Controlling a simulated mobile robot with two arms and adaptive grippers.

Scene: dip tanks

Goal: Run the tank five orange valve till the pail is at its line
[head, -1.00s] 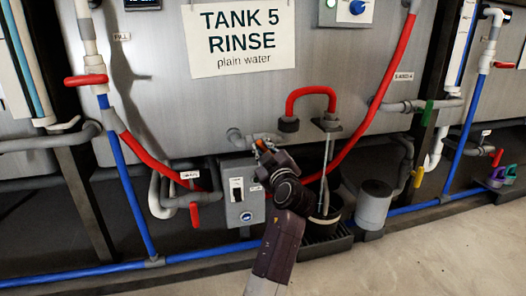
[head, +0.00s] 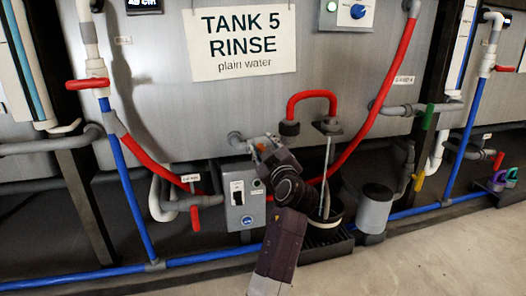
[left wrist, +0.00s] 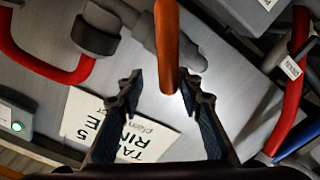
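The orange valve handle (left wrist: 167,45) shows in the left wrist view, its lower end between the tips of my left gripper (left wrist: 160,88). The fingers stand apart, with gaps beside the handle. In the head view my left gripper (head: 264,150) is in front of the tank's lower pipe and hides most of the valve. The dark pail (head: 325,222) stands right of my arm under the spout (head: 327,127). A thin pale streak, apparently water, runs from spout to pail. The pail's line cannot be made out. My right gripper is out of view.
A grey switch box (head: 243,195) is left of my gripper. A grey cylinder (head: 375,208) stands right of the pail. The red hose (head: 375,110) curves down behind the pail. Tank 5's sign (head: 240,40) hangs above. Clear floor (head: 440,255) is at lower right.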

